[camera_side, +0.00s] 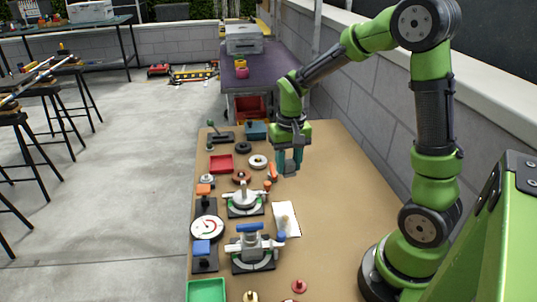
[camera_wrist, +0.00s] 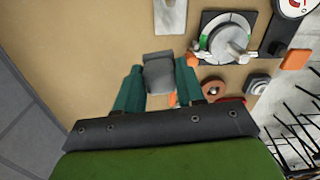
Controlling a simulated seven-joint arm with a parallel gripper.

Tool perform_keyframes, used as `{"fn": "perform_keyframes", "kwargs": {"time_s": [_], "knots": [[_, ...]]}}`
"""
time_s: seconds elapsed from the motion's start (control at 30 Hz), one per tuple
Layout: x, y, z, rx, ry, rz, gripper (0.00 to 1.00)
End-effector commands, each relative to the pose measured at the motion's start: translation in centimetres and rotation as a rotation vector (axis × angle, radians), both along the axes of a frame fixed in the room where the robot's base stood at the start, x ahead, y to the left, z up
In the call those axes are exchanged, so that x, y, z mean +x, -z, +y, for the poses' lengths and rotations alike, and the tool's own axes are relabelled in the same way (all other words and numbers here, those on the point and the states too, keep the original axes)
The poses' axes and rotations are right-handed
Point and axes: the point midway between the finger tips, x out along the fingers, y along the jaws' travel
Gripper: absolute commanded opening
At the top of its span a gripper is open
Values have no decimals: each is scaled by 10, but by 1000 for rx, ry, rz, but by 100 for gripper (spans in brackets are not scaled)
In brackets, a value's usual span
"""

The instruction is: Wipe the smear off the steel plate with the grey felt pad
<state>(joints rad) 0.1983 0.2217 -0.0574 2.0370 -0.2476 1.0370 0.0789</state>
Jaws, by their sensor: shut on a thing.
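My gripper (camera_side: 288,163) has teal fingers and hangs above the tan bench top, beyond the steel plate as seen from the side. In the wrist view my gripper (camera_wrist: 159,84) is shut on the grey felt pad (camera_wrist: 159,70), a grey block between the fingers. In the side view the fingers mostly hide the pad. The pale steel plate (camera_side: 291,232) lies flat on the bench, with a tan smear (camera_side: 284,220) on it. Part of the plate (camera_wrist: 170,16) shows at the top of the wrist view, apart from the pad.
Two dial fixtures (camera_side: 245,200) (camera_side: 252,246) stand left of the plate. An orange-tipped item (camera_side: 272,172) lies close to the gripper. A red tray (camera_side: 220,163), a green tray (camera_side: 206,290) and several rings and knobs fill the left side. The bench right of the plate is clear.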

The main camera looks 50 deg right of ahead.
Motion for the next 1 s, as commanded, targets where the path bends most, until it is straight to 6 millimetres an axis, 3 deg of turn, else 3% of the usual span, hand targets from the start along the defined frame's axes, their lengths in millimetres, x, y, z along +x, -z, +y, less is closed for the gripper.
{"fn": "perform_keyframes", "kwargs": {"time_s": [0.2, 0.33, 0.57, 1.0], "knots": [[-11, 8, 33, -3, -432, -1, 14], [-13, 12, 39, -9, -588, -3, 14], [-13, 19, 39, -12, -637, -4, 14], [-13, 57, 39, -9, -632, -2, 14]]}}
